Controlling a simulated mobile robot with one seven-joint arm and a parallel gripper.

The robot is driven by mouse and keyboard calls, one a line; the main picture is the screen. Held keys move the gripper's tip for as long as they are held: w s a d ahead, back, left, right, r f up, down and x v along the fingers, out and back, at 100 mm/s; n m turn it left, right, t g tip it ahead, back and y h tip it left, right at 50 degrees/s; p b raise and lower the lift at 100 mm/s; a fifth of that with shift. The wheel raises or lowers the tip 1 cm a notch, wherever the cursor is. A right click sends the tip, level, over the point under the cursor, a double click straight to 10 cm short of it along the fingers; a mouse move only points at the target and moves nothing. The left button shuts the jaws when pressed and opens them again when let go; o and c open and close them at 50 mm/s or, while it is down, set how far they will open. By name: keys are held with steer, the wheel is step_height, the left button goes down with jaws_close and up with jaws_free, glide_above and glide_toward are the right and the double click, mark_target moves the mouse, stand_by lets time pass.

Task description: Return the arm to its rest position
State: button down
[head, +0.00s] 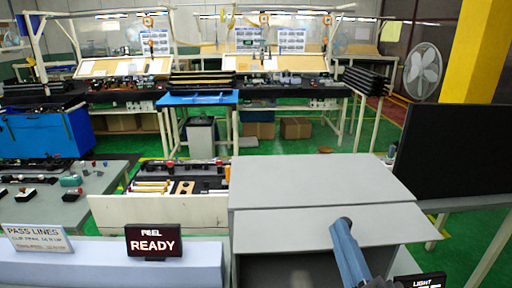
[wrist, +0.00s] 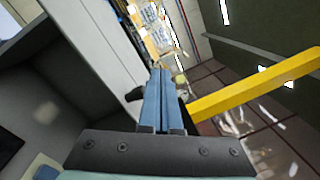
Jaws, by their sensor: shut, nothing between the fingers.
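My gripper (head: 341,224) shows at the bottom right of the head view, its long blue fingers raised in front of the open grey box (head: 320,165). In the wrist view the two blue fingers of my gripper (wrist: 160,75) lie side by side, shut, with nothing between them. The rest of the arm is mostly outside the head view.
A dark screen (head: 455,150) stands to the right of the box. A sign reading READY (head: 154,241) and a PASS LINES card (head: 37,238) stand at the front left. A tray of parts (head: 150,212) lies left of the box.

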steer(key=s+a+r+n+t, duration=0.2)
steer(key=a+r+n, duration=0.2)
steer(key=r+n, duration=0.4)
steer(key=s+a+r+n+t+b, duration=0.1)
steer(key=s+a+r+n+t, duration=0.1)
steer(key=r+n, duration=0.6)
steer(key=s+a+r+n+t, duration=0.2)
steer(key=a+r+n+t, duration=0.2)
steer(key=r, duration=0.8)
steer(key=a+n, duration=0.2)
steer(key=n, duration=0.2)
steer(key=shift+s, duration=0.4)
steer(key=shift+a, duration=0.1)
